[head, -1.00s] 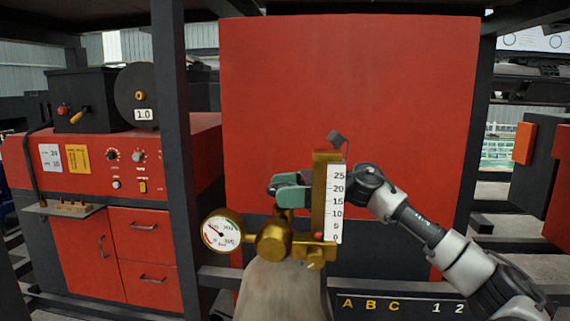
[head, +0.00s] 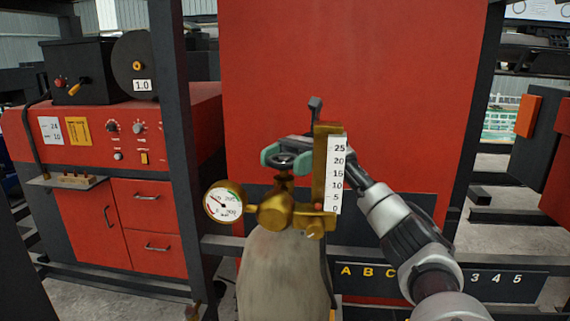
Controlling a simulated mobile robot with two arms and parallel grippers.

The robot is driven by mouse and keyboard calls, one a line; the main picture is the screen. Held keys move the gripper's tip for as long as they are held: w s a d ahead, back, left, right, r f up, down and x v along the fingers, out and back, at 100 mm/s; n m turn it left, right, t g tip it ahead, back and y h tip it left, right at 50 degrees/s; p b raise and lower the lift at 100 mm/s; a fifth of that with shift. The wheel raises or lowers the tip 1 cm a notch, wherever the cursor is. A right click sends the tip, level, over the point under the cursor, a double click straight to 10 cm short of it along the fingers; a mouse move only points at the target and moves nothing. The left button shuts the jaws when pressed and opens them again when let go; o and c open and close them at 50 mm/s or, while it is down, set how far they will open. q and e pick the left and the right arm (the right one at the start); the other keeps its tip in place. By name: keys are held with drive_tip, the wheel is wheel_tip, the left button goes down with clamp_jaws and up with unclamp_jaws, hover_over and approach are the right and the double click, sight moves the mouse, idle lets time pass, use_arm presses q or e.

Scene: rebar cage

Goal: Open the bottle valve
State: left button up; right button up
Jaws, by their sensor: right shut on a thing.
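The grey gas bottle (head: 283,275) stands upright at the front centre. On top is a brass regulator (head: 276,212) with a round pressure gauge (head: 224,203) at left and a flow scale (head: 336,175) at right, marked 0 to 25. The dark valve handwheel (head: 284,162) sits above the regulator. My right gripper (head: 285,158) comes in from the right, behind the flow scale, with its green fingertips on either side of the handwheel, shut on it. The scale column hides part of the gripper. My left gripper is not in view.
A large red panel (head: 345,70) stands behind the bottle. A red welding machine (head: 100,150) with a wire spool is at left, beyond a dark post (head: 175,130). A dark lettered strip (head: 440,280) runs low at right.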

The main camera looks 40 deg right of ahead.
drive_tip(key=shift+n+g, duration=0.5)
drive_tip(key=shift+g, duration=0.1)
drive_tip(key=shift+r, duration=0.1)
drive_tip(key=o, duration=0.9)
drive_tip(key=shift+d, duration=0.1)
